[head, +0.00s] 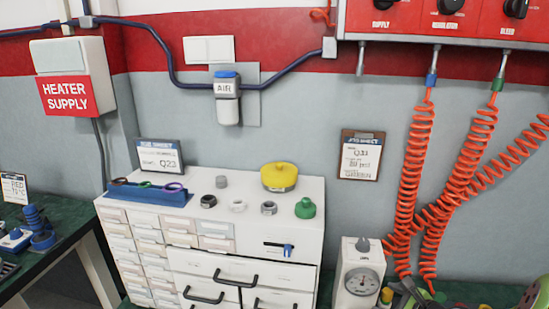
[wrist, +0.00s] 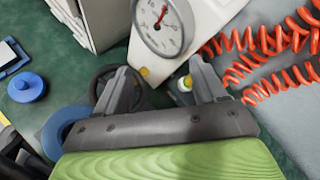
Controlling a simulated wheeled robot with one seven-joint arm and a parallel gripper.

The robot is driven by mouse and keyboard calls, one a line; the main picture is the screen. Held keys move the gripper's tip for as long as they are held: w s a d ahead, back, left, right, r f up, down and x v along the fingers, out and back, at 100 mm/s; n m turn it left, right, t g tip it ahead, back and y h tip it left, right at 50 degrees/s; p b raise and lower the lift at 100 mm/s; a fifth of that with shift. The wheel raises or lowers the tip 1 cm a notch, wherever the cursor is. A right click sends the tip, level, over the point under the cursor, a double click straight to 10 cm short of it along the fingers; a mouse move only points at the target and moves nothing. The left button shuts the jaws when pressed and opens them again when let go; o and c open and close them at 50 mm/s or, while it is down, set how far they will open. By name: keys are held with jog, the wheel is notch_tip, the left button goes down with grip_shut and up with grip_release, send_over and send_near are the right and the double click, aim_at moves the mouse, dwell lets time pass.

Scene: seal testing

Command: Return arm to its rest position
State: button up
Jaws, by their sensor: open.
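My gripper (wrist: 160,88) shows in the wrist view with its two grey fingers spread apart. It is open, and I see nothing held between the fingers. The gauge unit (wrist: 196,30), a white box with a round dial, stands just beyond the fingertips. It also shows in the head view (head: 357,272) at the bottom, right of the drawer cabinet. In the head view part of my arm shows at the bottom right corner, and my fingertips cannot be made out clearly there.
A white drawer cabinet (head: 250,243) bears a yellow-lidded pot (head: 279,176), a green fitting (head: 305,208) and several small rings. Orange coiled hoses (head: 410,190) hang at right from a red panel (head: 445,20). A blue knob-like part (wrist: 27,87) lies on the green surface.

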jog(key=s+a+r+n+g+h+p, duration=0.1)
jog(key=s+a+r+n+g+p, duration=0.1)
jog(key=s+a+r+n, duration=0.5)
jog(key=s+a+r+n+g+p, duration=0.2)
jog(key=a+r+n+g, duration=0.1)
jog(key=a+r+n, duration=0.7)
jog(key=s+a+r+n+h+p, duration=0.1)
jog(key=s+r+n, duration=0.3)
jog(key=s, duration=0.4)
jog(key=s+r+n+h+p, duration=0.1)
jog(key=s+r+n+p, duration=0.1)
jog(key=s+r+n, duration=0.3)
jog(key=s, duration=0.4)
jog(key=shift+a+r+p, duration=0.15)
jog(key=shift+a+p, duration=0.2)
jog(key=shift+a, duration=0.05)
